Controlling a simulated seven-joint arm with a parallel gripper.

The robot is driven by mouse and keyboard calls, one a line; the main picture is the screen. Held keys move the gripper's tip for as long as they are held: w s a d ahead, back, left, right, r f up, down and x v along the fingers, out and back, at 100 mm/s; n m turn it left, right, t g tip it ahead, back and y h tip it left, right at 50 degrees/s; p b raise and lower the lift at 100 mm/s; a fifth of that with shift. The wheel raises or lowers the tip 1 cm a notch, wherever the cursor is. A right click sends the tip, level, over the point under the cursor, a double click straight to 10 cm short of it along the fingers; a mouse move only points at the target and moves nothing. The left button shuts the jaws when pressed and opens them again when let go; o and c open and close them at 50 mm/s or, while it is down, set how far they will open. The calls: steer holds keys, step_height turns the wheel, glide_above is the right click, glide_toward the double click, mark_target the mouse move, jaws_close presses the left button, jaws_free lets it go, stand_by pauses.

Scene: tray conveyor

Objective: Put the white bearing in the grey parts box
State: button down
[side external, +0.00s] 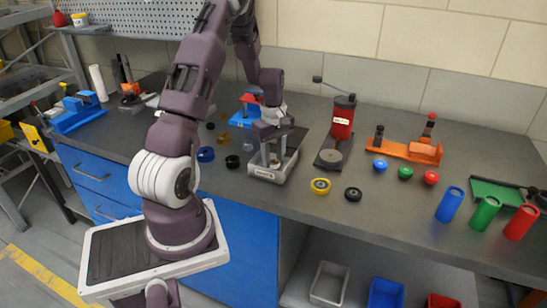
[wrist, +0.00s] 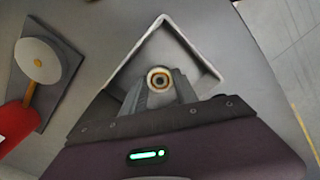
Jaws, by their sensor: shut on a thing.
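The grey parts box (side external: 268,176) stands on the bench in the side view. Its pale rim and inner wall (wrist: 190,42) also show in the wrist view. My gripper (side external: 272,158) points down over the box, with its fingertips at or inside the opening; I cannot tell how deep. In the wrist view my gripper (wrist: 160,88) is shut on a small round ring, the white bearing (wrist: 160,77), with a pale rim and a tan centre. The fingers hide part of the bearing, and in the side view it is too small to make out clearly.
A red press (side external: 342,118) stands right of the box. A blue ring (side external: 205,154) and a black ring (side external: 232,161) lie left of the box. An orange fixture (side external: 405,150) stands further right.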

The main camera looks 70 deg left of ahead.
steer(key=shift+f, duration=0.1)
steer(key=c, duration=0.9)
jaws_free()
steer(key=shift+c, duration=0.2)
